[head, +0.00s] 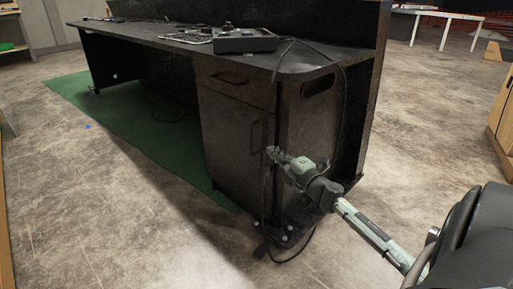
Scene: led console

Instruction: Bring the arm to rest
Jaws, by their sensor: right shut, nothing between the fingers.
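My right arm comes in from the lower right and reaches toward the near end of a dark desk (160,38). My right gripper (270,152) is at the end of it, in front of the desk's cabinet door (232,135). It is shut with nothing in it. I cannot tell whether it touches the desk. A dark console box (245,42) sits on the desk top near the close end. My left gripper is not in view.
A black cable (300,250) hangs down the desk's end and lies on the floor. A green mat (130,135) lies by the desk. A wooden cabinet (502,115) stands at the right edge. The concrete floor (120,230) at the front left is clear.

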